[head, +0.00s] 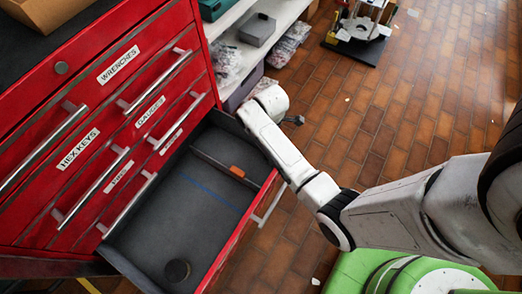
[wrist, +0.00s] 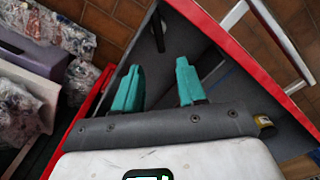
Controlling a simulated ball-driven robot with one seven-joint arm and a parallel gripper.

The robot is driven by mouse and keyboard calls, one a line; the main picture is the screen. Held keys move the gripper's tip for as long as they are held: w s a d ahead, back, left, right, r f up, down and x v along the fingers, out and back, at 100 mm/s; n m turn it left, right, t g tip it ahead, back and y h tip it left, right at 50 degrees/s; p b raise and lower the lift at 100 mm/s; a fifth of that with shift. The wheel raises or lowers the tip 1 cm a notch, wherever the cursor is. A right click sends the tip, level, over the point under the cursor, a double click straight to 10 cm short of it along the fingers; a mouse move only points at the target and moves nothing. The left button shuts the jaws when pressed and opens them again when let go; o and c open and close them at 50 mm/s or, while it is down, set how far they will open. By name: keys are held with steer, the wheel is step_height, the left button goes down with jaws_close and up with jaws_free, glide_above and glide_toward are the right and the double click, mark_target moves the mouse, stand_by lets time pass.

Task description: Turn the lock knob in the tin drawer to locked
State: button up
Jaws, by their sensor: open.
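The open drawer (head: 200,195) of the red cabinet is lined in dark grey; its own label is not readable. A small orange piece (head: 237,171) lies beside the divider towards the far right. I cannot tell which is the lock knob, or its setting. In the wrist view, my gripper (wrist: 159,66) is open and empty, its two teal fingers apart over the drawer. A dark upright shape (wrist: 158,30) shows beyond the fingers. My gripper fingers are hidden in the head view.
The cabinet's shut drawers (head: 110,130), labelled wrenches, gauges and hex keys, stand left with protruding handles. The open drawer's handle (head: 268,205) sticks out at its front. A shelf (head: 240,40) with wrapped bags is behind. The brick floor (head: 390,110) to the right is mostly clear.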

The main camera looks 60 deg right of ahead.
step_height(320, 180, down, 10)
steer(key=b, duration=0.3)
jaws_close()
stand_by(0.4)
